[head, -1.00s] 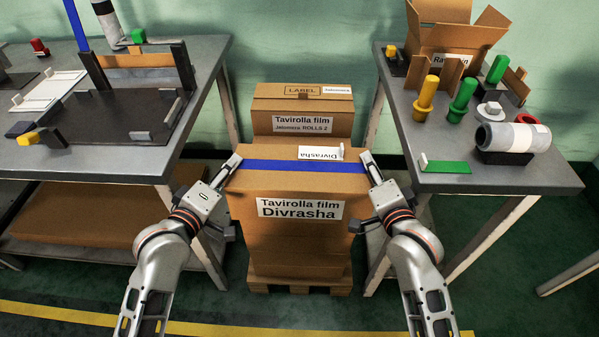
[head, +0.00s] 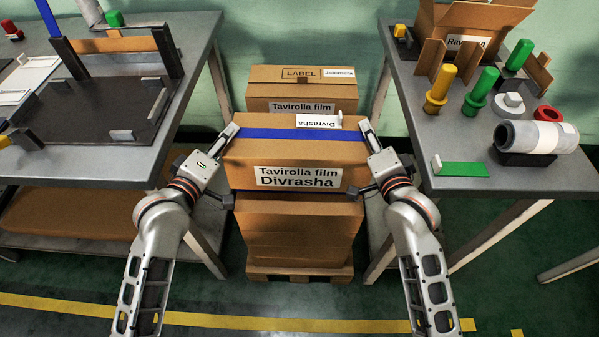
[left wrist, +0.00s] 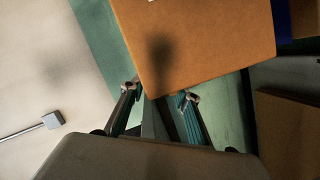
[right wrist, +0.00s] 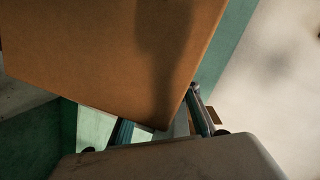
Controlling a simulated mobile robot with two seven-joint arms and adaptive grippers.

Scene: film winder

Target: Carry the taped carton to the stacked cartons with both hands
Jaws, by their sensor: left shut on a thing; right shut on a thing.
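The taped carton (head: 240,160), brown with a blue tape band (head: 270,133) and a "Tavirolla film Divrasha" label, is held level between my grippers. My left gripper (head: 232,132) is shut on its left side and my right gripper (head: 366,130) on its right side. In the wrist views, the carton's brown side shows at the left gripper (left wrist: 160,96) and at the right gripper. The stacked cartons (head: 298,235) stand on a pallet (head: 300,274) below the taped carton in the head view. The held carton hides their top, so I cannot tell whether they touch.
Another labelled carton (head: 302,87) stands just behind. The left table (head: 110,163) carries a dark tray, and the right table (head: 500,180) carries colored pegs, an open box (head: 470,28) and a film roll (head: 530,138). Both tables flank the gap closely. A yellow line crosses the floor.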

